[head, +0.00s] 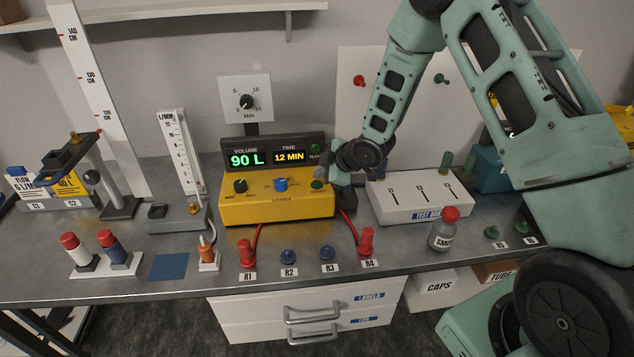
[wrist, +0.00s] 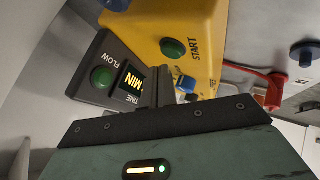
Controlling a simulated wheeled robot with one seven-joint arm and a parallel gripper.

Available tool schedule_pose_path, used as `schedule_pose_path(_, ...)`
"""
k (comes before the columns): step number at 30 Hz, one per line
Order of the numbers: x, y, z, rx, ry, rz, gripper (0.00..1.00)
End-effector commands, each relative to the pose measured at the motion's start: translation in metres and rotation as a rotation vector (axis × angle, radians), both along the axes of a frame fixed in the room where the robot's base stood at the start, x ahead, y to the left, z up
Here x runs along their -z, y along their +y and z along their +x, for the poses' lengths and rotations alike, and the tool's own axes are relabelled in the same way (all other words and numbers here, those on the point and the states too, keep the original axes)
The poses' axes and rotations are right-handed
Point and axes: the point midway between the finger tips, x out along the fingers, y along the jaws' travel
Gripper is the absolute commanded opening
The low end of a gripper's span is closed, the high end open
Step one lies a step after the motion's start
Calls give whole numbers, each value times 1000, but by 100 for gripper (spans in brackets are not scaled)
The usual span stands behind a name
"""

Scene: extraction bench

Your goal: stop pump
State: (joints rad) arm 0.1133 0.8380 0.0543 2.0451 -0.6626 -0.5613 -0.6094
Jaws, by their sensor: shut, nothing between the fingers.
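The yellow pump box (head: 275,208) stands mid-bench with a dark knob (head: 240,186), a blue knob (head: 281,184) and a green button (head: 317,184) on top. In the wrist view the button (wrist: 173,48) is labelled START, and the blue knob (wrist: 185,84) shows partly behind my fingers. The display (head: 262,154) behind reads 90 L and 12 MIN. Its green FLOW lamp (head: 314,148) also shows in the wrist view (wrist: 103,77); whether it is lit is unclear. My gripper (head: 327,176) is shut and empty, close to the button; contact cannot be told.
A dial timer (head: 245,98) stands behind the display. Red plugs R1 (head: 247,253) and R4 (head: 366,241) carry red leads at the front. A white test box (head: 418,202) and a red-capped bottle (head: 444,230) are to the right. Flow tube (head: 178,150) stands left.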

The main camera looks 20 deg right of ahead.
Motion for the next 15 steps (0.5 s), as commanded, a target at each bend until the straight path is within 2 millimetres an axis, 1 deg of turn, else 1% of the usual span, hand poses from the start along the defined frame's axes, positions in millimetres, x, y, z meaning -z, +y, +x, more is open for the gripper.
schedule_pose_path(5,-6,0,0,1,-1,0,0)
schedule_pose_path(15,-39,0,0,1,-1,1,0)
